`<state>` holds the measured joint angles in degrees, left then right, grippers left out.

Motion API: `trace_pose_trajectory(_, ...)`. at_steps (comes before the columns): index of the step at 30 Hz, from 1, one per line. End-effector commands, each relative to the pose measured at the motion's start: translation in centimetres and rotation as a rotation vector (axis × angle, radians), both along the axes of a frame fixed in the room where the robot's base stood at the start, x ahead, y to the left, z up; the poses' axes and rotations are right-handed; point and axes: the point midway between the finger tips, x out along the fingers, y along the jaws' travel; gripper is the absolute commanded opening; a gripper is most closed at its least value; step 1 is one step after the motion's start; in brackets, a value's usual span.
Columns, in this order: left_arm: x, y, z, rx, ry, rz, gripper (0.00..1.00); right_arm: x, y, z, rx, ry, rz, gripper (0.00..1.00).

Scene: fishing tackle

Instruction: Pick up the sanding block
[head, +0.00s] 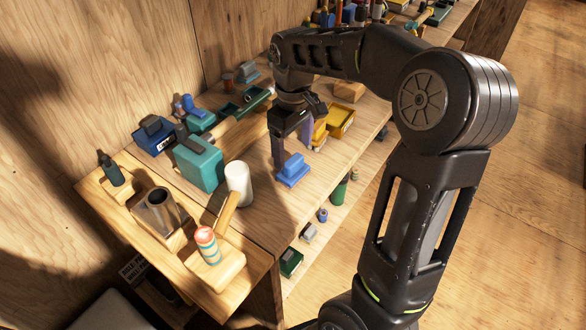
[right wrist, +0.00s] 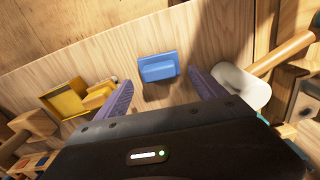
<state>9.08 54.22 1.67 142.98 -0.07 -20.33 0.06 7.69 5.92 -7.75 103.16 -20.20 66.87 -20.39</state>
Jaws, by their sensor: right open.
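The sanding block, a blue block with a raised grip (head: 292,171), sits on the wooden bench top near its front edge. It also shows in the right wrist view (right wrist: 158,68), lying between and just beyond the two fingertips. My right gripper (head: 293,158) is open above the block, its purple fingers pointing down. In the right wrist view my right gripper (right wrist: 159,80) has a finger on each side of the block, and it does not grip it. My left gripper is not in view.
A white mallet head (head: 238,184) and a teal box (head: 199,164) stand to the left of the block. A yellow tray (head: 341,121) lies behind it to the right. A wooden rack holds a striped float (head: 207,245). Bench in front of the block is clear.

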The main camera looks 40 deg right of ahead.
Motion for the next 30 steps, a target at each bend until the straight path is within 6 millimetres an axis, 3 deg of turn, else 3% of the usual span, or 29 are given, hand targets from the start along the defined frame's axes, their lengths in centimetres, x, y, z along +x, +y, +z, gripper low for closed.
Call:
trace_pose_trajectory(11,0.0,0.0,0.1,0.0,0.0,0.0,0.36,0.0,0.0,-0.5,0.0,0.0,-0.001,0.8)
trace_pose_trajectory(21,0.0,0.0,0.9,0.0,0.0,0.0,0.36,0.1,-0.1,-4.9,0.0,0.003,-0.001,0.8)
trace_pose_trajectory(30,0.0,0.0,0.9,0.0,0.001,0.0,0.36,0.2,-0.1,-5.5,0.0,-0.001,-0.001,0.8)
